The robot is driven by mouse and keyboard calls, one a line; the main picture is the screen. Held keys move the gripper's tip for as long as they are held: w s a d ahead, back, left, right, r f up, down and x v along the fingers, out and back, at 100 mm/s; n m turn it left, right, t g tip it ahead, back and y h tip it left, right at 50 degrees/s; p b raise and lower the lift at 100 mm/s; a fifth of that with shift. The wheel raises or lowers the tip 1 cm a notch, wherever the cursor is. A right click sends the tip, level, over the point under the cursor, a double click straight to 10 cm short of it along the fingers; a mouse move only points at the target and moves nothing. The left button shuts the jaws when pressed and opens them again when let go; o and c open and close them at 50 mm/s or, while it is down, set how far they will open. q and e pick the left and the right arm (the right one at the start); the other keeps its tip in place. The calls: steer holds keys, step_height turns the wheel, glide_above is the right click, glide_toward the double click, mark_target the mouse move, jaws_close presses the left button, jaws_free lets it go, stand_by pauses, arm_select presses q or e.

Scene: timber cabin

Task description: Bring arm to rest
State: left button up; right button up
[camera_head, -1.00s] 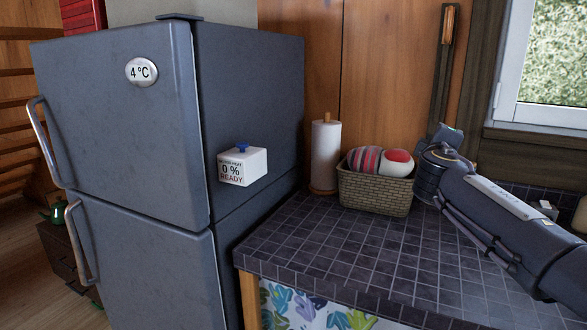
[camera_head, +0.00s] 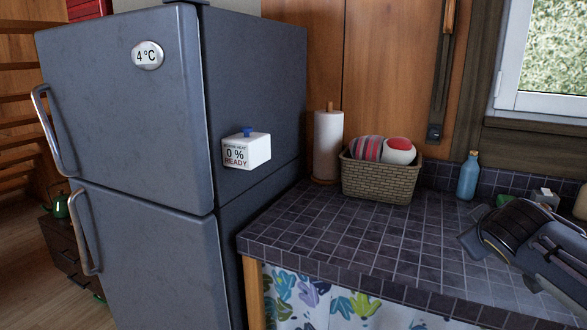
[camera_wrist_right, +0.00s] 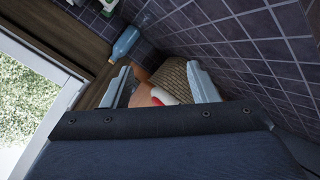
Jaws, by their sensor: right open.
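My right arm (camera_head: 545,245) comes in from the right edge of the head view, over the right end of the tiled counter. Its fingers cannot be made out there. In the right wrist view my right gripper (camera_wrist_right: 160,84) shows two pale fingers spread apart with nothing held between them. Beyond the fingers are the wicker basket (camera_wrist_right: 173,76) and a red-and-white item, apart from the gripper. My left gripper is not in view.
The tiled counter (camera_head: 345,240) is clear in front of the wicker basket (camera_head: 375,182) and paper towel roll (camera_head: 328,146). A blue bottle (camera_head: 468,178) stands at the back right. A grey fridge (camera_head: 130,120) stands left, with a white box (camera_head: 246,151) on its side.

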steer(key=s+a+f+m+g+y+b, duration=0.25)
steer(key=s+a+f, duration=0.25)
steer(key=s+f, duration=0.4)
steer(key=s+a+f+m+g+y+b, duration=0.1)
steer(key=s+a+f+m+y, duration=0.1)
steer(key=s+a+f+y, duration=0.5)
steer(key=s+a+f+m+g+h+b, duration=0.15)
steer(key=s+a+f, duration=0.25)
steer(key=s+f, duration=0.7)
step_height(320, 180, up, 22)
steer(key=s+y+p, duration=0.1)
steer(key=p, duration=1.9)
